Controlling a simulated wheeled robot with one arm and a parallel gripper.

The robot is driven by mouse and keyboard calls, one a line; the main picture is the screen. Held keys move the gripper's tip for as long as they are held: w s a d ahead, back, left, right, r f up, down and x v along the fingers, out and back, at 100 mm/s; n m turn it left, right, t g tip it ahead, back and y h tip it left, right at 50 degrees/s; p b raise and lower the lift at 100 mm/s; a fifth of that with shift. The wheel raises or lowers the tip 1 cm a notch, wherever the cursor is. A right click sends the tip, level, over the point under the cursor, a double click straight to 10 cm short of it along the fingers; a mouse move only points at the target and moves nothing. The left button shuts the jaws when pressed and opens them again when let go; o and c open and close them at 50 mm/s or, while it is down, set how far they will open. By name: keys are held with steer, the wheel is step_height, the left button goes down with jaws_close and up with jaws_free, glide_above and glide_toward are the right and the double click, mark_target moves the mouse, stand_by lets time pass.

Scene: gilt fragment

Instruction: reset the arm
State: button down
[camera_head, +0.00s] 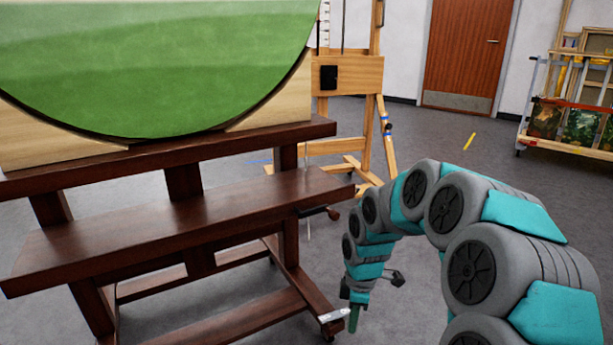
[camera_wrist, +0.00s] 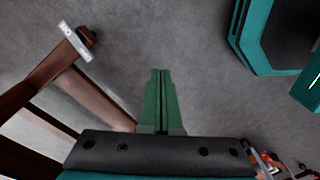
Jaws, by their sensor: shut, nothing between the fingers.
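My gripper (camera_head: 354,318) hangs low at the end of my bent arm, right of the dark wooden easel's foot in the head view. In the wrist view its green fingers (camera_wrist: 160,98) are together, with nothing between them. They point over bare grey floor. The fingers look close to the easel's foot in the head view, but the wrist view shows floor between them and the foot at the left.
The dark easel (camera_head: 190,225) carries a wooden panel with a green round picture (camera_head: 160,65). A light wooden easel (camera_head: 350,76) stands behind. A door (camera_head: 467,55) and a painting rack (camera_head: 565,122) are at the back right. Grey floor (camera_head: 450,140) lies open between.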

steer(key=s+d+r+m+p, duration=0.1)
steer(key=s+r+m, duration=0.4)
steer(key=s, duration=0.5)
steer(key=s+d+r+m+g+p, duration=0.1)
steer(key=s+r+m, duration=0.4)
steer(key=s, duration=0.6)
steer(key=s+d+r+m+p, duration=0.1)
steer(key=s+r+m, duration=0.4)
steer(key=s, duration=0.6)
steer(key=shift+s+d+m+h+p, duration=0.2)
steer(key=shift+d+m+h+p, duration=0.1)
steer(key=shift+d+m, duration=0.4)
steer(key=shift+a, duration=0.15)
